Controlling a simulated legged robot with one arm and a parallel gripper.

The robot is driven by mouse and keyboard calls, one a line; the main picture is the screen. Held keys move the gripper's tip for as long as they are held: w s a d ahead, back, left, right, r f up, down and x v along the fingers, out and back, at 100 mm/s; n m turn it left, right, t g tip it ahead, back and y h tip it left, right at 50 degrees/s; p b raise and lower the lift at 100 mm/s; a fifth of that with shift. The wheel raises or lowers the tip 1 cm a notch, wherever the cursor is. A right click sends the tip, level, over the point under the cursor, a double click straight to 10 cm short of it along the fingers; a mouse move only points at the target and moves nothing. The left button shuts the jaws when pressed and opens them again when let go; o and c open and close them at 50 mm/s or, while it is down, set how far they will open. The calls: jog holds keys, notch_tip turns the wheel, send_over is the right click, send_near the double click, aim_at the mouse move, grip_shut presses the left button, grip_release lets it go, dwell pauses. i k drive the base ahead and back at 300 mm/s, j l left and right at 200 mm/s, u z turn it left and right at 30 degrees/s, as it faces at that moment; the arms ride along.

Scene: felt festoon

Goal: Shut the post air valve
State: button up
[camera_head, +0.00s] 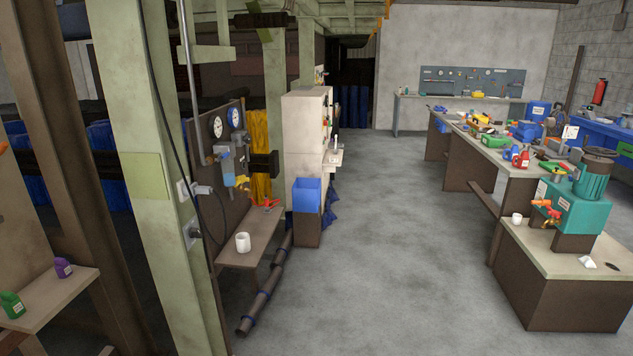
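A small yellow-orange valve-like part (243,183) sits below the air filter unit with a blue bowl (228,165), on a dark panel just behind the green post (160,190). It looks like the post air valve, but it is too small to tell whether its handle is open or shut. Another orange-handled brass valve (548,210) is on the teal machine (570,208) at the right. My gripper is not in view.
A shelf (250,240) with a white mug (243,242) and a red-handled tool (270,205) juts out under the panel. A dark pipe (262,300) lies low beneath it. The grey floor (385,270) in the middle is clear. A workbench (470,150) stands at right.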

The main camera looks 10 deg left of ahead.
aim_at(224, 156)
jog(key=i+j+u, duration=0.2)
jog(key=i+u, duration=0.15)
jog(key=i+j+u, duration=0.1)
jog(key=i+u, duration=0.6)
jog(key=i, duration=0.15)
